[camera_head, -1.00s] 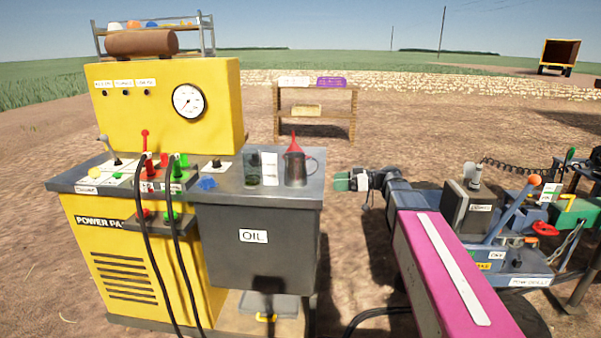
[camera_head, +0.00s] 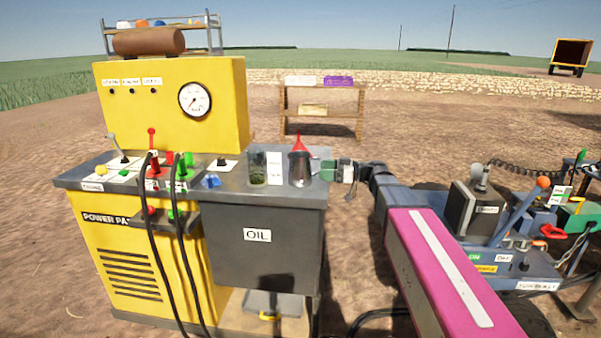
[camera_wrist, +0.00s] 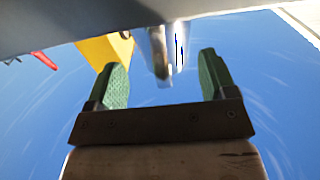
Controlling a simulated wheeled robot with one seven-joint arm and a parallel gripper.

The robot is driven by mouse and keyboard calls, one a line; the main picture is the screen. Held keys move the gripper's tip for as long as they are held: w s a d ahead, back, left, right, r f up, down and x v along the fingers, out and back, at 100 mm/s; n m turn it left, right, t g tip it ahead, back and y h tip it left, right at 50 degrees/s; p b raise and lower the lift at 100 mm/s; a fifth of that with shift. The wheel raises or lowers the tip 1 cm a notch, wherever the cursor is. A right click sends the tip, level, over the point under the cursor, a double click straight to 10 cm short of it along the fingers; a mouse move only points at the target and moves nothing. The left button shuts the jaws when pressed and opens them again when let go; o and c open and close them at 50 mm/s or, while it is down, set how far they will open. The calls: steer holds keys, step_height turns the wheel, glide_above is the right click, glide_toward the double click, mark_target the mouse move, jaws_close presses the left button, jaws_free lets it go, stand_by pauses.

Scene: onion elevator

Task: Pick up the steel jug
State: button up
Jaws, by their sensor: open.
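The steel jug (camera_head: 299,170) stands upright on the grey top above the oil cabinet, near its right end. A red funnel (camera_head: 299,144) shows at its top; I cannot tell whether it sits in the jug or behind it. My gripper (camera_head: 326,170) comes in from the right with its green fingers close beside the jug, covering its handle side. In the wrist view my gripper (camera_wrist: 163,62) is open, and the shiny jug (camera_wrist: 160,50) shows ahead, between the fingers' lines. Contact cannot be made out.
A dark glass jar (camera_head: 257,168) and a white card (camera_head: 274,168) stand left of the jug. A blue object (camera_head: 211,181) lies farther left. The yellow power pack (camera_head: 172,105) has levers and black hoses. Open ground lies behind.

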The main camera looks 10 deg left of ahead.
mark_target(305, 169)
steer(key=a, duration=0.3)
steer(key=shift+s+a, duration=0.15)
steer(key=shift+a, duration=0.15)
steer(key=shift+c, duration=0.3)
jaws_close()
steer(key=shift+r, duration=0.2)
